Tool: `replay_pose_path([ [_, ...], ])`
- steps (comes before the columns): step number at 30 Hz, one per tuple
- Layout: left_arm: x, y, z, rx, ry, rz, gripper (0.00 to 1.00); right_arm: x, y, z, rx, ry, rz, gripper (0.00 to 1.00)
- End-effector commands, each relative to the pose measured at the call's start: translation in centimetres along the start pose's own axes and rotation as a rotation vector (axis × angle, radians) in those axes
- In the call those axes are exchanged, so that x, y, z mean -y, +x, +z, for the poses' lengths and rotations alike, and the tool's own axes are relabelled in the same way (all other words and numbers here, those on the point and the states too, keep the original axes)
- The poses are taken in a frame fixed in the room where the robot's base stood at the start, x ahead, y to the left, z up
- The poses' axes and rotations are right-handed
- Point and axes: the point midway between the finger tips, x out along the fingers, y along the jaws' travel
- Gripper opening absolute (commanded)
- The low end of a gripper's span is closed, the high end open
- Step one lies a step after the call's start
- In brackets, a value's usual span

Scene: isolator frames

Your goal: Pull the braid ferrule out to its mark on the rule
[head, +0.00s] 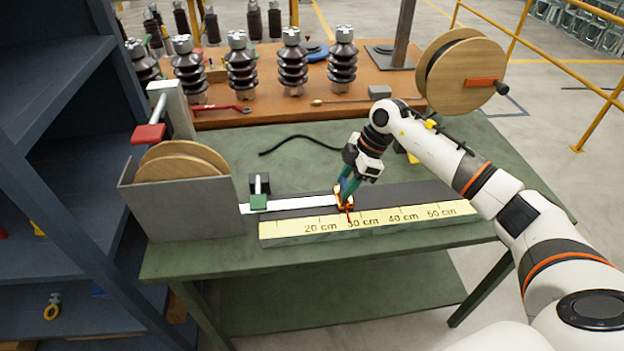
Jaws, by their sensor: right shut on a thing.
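My right gripper (345,199) is shut on the orange braid ferrule (342,207) at the end of the pale braid. The braid (288,204) runs straight from the grey box with the wooden reel (182,163) to the ferrule, past a small clamp with a green pad (258,201). The yellow rule (400,217) lies in front, marked 20 to 50 cm. The ferrule stands just behind the rule, a little left of the 30 cm label. A thin red line shows on the rule just below the ferrule. My left gripper is not in view.
A dark strip (420,198) lies along the rule. A black cable (300,139) lies behind on the green bench (225,137). A red-handled lever (149,133) stands by the reel box. Brown insulators (291,65) and a wooden cable drum (462,72) stand farther back. A blue shelf (60,120) is at left.

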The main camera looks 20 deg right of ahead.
Motion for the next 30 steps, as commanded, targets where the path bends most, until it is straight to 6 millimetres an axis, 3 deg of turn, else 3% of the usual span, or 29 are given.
replay_pose_path([
  [1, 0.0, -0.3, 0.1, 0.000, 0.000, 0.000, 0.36, 0.1, -1.0, -1.9, -0.008, 0.009, -0.004, 0.00],
  [9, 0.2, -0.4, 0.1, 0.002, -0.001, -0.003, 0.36, 0.1, -4.3, -10.3, -0.006, 0.010, -0.006, 0.00],
  [15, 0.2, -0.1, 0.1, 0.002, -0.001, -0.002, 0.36, 0.1, -6.5, -15.5, -0.004, 0.008, -0.006, 0.00],
  [21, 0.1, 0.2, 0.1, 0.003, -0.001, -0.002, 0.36, 0.1, -7.9, -19.0, -0.002, 0.006, -0.005, 0.00],
  [30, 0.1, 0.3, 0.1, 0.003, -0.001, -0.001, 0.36, 0.1, -8.8, -20.9, 0.000, 0.003, -0.005, 0.00],
])
